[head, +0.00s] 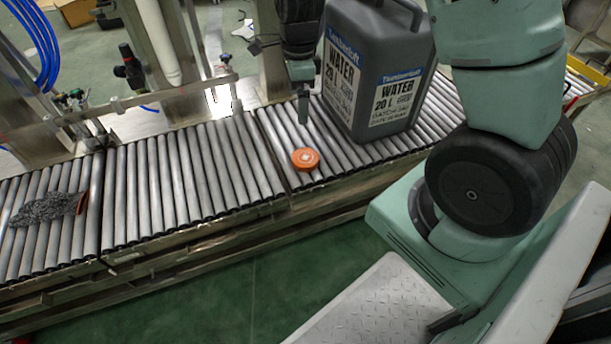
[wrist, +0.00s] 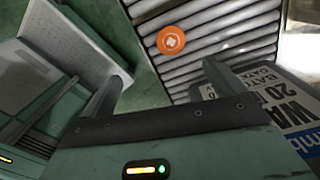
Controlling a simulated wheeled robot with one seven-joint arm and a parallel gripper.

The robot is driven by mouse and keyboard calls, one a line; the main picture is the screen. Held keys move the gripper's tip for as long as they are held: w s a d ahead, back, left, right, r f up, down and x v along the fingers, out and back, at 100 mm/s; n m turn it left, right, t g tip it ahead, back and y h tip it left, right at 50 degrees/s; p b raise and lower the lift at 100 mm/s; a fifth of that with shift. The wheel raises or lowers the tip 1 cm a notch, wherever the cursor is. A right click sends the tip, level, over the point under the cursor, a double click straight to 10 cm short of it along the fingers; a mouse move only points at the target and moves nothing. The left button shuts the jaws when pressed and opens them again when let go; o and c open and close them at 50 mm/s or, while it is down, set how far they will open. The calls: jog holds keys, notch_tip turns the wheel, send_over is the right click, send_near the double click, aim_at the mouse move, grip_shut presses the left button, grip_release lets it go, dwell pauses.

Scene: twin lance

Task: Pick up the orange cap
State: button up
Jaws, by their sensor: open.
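The orange cap (head: 305,159) is a round disc with a pale mark on top. It lies flat on the metal rollers near the conveyor's front edge. It also shows in the wrist view (wrist: 171,40), beyond and between the two fingers. My gripper (head: 304,108) is above the rollers, a little behind the cap in the head view, pointing down. In the wrist view my gripper (wrist: 162,82) has its fingers spread wide with nothing between them. The cap is apart from the fingers.
A large grey water container (head: 378,70) stands on the rollers right of the cap, close to my gripper. A metal rail (head: 140,98) runs behind.

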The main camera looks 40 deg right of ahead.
jog(key=d+f+m+b, duration=0.2)
jog(key=d+f+m, duration=0.1)
jog(key=d+f, duration=0.15)
jog(key=b, duration=0.5)
send_over(305, 157)
jog(key=f, duration=0.7)
jog(key=d+f, duration=0.1)
jog(key=f, duration=0.3)
jog(key=shift+s+f, duration=0.1)
jog(key=shift+s, duration=0.05)
jog(key=shift+a+f+b, duration=0.25)
jog(key=shift+f+b, duration=0.75)
jog(key=shift+f, duration=0.55)
jog(key=shift+a+f+b, duration=0.2)
jog(key=shift+f+b, duration=0.75)
jog(key=shift+f, duration=0.6)
jog(key=shift+r, duration=0.1)
jog(key=c, duration=1)
